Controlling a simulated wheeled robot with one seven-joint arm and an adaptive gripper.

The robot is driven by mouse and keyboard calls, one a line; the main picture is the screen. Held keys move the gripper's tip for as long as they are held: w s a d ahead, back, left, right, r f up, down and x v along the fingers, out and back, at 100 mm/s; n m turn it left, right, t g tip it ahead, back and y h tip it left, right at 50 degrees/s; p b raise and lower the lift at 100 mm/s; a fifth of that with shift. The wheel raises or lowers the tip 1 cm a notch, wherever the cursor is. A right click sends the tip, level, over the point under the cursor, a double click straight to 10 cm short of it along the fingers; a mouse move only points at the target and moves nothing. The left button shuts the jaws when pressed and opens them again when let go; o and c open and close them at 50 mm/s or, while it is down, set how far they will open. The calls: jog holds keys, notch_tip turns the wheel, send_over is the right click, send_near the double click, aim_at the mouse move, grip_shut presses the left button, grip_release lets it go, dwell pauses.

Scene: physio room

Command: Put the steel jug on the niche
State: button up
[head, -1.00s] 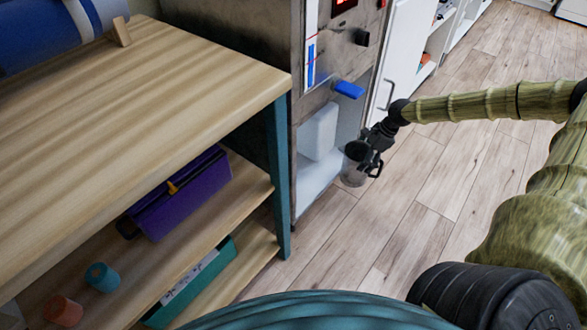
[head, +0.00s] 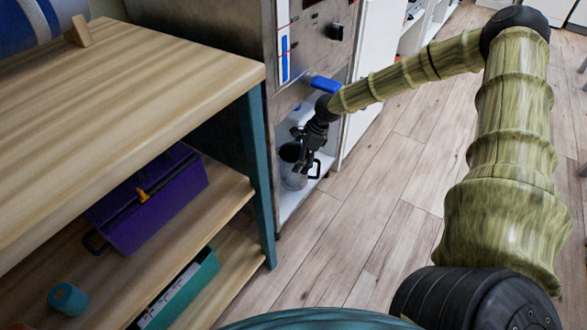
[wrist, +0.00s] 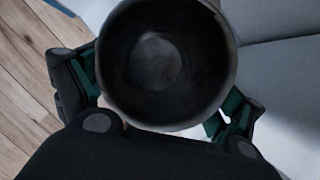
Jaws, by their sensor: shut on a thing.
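The steel jug (head: 295,178) is held by my gripper (head: 302,155) at the mouth of the niche (head: 286,211) in the steel machine. In the wrist view the jug (wrist: 165,62) shows from above as a round, dark, empty-looking opening. The fingers of my gripper (wrist: 160,105) are shut on it, one on each side. The jug looks about upright in the head view, with its dark handle to the right. Whether its base touches the niche floor I cannot tell. The niche has a pale floor and partly shows behind the jug.
A blue lever (head: 325,84) sticks out above the niche. A wooden shelf unit (head: 150,90) stands at left, its teal post (head: 262,180) close to the niche. A purple box (head: 150,200) lies on its lower shelf. The wood floor at right is clear.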

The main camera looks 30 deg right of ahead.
jog(key=shift+b+x, duration=1.55)
jog(key=shift+x, duration=0.45)
jog(key=shift+w+a, duration=0.1)
jog(key=o, duration=1.2)
jog(key=shift+o, duration=0.2)
jog(key=shift+r, duration=0.1)
jog(key=p+v, duration=0.4)
jog(key=v, duration=0.2)
jog(key=s+d+p, duration=0.3)
jog(key=s+d, duration=0.3)
jog(key=d, duration=0.3)
jog(key=shift+d+f, duration=0.35)
jog(key=shift+f, duration=0.1)
jog(key=shift+s, duration=0.15)
